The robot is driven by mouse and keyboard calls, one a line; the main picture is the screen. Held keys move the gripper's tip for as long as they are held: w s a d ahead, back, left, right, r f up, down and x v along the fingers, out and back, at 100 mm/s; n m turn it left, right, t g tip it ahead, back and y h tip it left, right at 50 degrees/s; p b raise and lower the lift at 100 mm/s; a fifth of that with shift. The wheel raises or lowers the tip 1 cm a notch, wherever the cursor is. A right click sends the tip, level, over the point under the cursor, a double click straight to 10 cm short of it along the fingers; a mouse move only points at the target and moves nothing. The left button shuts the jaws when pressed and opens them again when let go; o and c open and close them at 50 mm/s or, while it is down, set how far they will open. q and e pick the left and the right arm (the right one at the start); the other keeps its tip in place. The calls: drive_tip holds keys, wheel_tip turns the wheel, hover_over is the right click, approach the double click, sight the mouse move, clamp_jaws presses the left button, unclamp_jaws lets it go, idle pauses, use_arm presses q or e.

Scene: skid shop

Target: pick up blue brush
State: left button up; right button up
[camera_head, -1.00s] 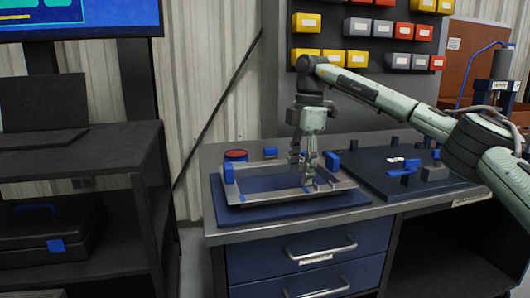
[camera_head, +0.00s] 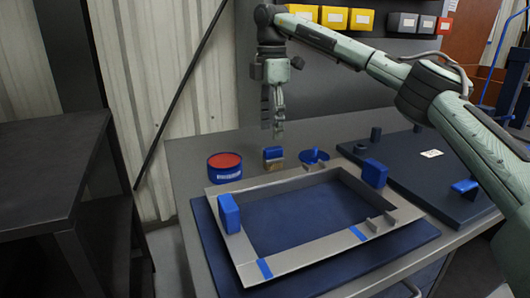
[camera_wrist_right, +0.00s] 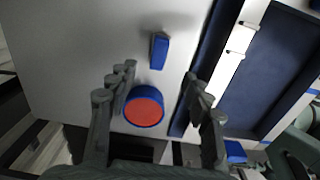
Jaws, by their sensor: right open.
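The blue brush (camera_head: 273,153) stands on the bench behind the grey frame, with a blue top and a tan lower part. My right gripper (camera_head: 273,134) points down just above or behind it in the head view. In the right wrist view the blue brush (camera_wrist_right: 159,50) lies just beyond the fingertips. The right gripper (camera_wrist_right: 160,72) is open there, its fingers spread with nothing held between them. My left gripper is not in view.
A blue tin with a red top (camera_head: 225,166) stands left of the brush; a blue round piece (camera_head: 314,156) is right. The grey frame (camera_head: 290,262) with blue blocks lies in front on a blue mat (camera_head: 395,250). A dark board (camera_head: 410,160) lies at right.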

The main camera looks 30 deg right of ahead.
sight(273, 148)
drive_tip(key=shift+s+f, duration=0.2)
drive_tip(key=shift+f, duration=0.8)
drive_tip(key=f, duration=0.5)
drive_tip(key=shift+w+d+f, duration=0.15)
drive_tip(key=shift+w+d, duration=0.15)
drive_tip(key=shift+d, duration=0.1)
clamp_jaws()
